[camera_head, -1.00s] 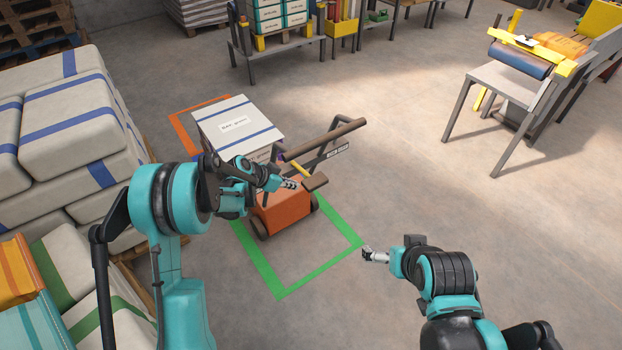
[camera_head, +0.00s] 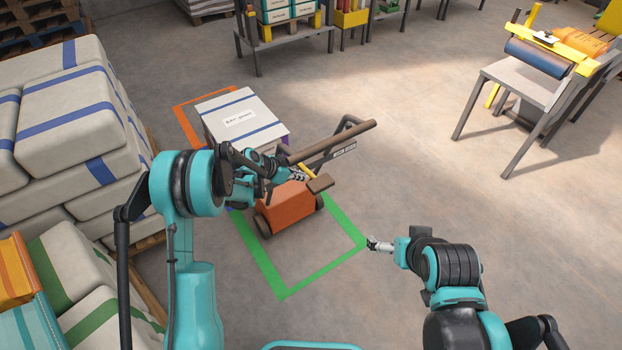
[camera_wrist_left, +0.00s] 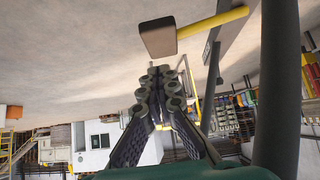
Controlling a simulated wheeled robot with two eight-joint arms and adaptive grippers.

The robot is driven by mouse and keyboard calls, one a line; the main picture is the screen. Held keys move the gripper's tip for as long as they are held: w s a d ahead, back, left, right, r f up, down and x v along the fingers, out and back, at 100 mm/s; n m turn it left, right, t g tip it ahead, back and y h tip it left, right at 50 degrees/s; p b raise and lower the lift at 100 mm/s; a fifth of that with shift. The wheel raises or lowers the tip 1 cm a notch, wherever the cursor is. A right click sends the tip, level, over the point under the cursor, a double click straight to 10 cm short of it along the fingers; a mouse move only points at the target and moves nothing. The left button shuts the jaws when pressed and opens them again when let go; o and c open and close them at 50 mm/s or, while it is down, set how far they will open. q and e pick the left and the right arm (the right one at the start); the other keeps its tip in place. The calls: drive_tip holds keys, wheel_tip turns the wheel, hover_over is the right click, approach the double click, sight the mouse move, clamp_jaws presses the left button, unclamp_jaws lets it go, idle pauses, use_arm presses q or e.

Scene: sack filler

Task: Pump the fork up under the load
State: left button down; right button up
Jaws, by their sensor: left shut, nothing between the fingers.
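The orange pallet truck body (camera_head: 285,208) stands on the floor with a brown handle bar (camera_head: 345,136). A brown foot-style pad (camera_head: 321,184) on a yellow lever sticks out above the body. The white load (camera_head: 240,118) with blue stripes sits behind it; the fork beneath is hidden. My left gripper (camera_head: 300,177) is shut and empty, close beside the pad and yellow lever. In the left wrist view, the pad (camera_wrist_left: 157,38) appears just beyond my fingertips (camera_wrist_left: 160,76); contact cannot be told. My right gripper (camera_head: 379,245) hangs at the right, away from the truck; its jaw state is unclear.
A green floor frame (camera_head: 284,292) surrounds the truck's near end, and an orange one (camera_head: 180,118) lies by the load. Stacked sacks (camera_head: 75,115) fill the left side. A grey table (camera_head: 520,82) stands at the right. Floor between is clear.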

sight(323, 182)
use_arm(q)
drive_tip(key=b+x, duration=0.3)
drive_tip(key=x, duration=0.6)
drive_tip(key=shift+w+d+f, duration=0.1)
drive_tip(key=shift+d+f, duration=0.05)
drive_tip(key=shift+d, duration=0.05)
use_arm(e)
wheel_tip(323, 182, down, 4)
drive_tip(key=shift+r, duration=0.15)
